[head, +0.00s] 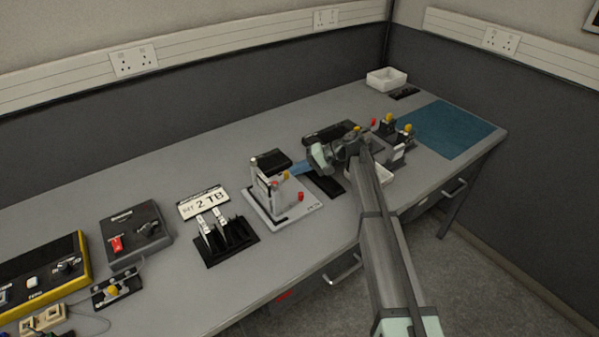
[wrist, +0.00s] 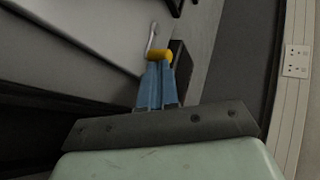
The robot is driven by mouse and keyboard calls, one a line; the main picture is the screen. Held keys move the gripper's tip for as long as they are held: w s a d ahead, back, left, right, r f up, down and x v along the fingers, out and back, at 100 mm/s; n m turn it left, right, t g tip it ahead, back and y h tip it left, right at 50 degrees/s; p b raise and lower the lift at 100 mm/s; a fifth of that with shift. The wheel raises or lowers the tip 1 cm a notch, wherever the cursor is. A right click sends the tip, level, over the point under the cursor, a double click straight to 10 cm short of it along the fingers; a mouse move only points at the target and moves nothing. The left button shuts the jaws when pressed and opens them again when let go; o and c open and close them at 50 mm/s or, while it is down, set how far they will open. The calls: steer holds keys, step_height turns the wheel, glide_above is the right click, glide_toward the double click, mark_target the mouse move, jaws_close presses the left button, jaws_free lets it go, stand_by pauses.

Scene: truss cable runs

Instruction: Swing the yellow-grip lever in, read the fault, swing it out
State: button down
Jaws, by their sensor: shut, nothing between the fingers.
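The yellow grip (head: 286,175) shows on the side of a grey-and-black upright unit (head: 268,172) on a white base plate (head: 262,210) at mid-bench. In the wrist view the yellow grip (wrist: 157,52) sits at the end of a short metal lever (wrist: 152,38). My gripper (head: 295,171) reaches in from the right, its blue fingers just beside the grip. In the wrist view my gripper (wrist: 158,66) is shut, with nothing between its fingers. Its tips lie at the grip's near edge; I cannot tell whether they touch. No fault reading is legible.
Two red knobs are on the unit; one is the lower red knob (head: 300,197). Left stand a "SET 2 TB" sign (head: 203,203), a black switch base (head: 229,240) and a grey box (head: 136,235). Right are more fixtures, a white tray (head: 386,79) and a blue mat (head: 455,130).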

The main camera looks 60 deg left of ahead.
steer(key=shift+a, duration=0.7)
steer(key=shift+s+d, duration=0.1)
steer(key=shift+s+d, duration=0.35)
steer(key=shift+s, duration=0.35)
steer(key=shift+w, duration=0.1)
steer(key=w, duration=0.4)
steer(key=shift+a, duration=0.1)
steer(key=w+r, duration=0.5)
steer(key=w, duration=0.3)
steer(key=shift+w+d, duration=0.2)
steer(key=shift+w, duration=0.1)
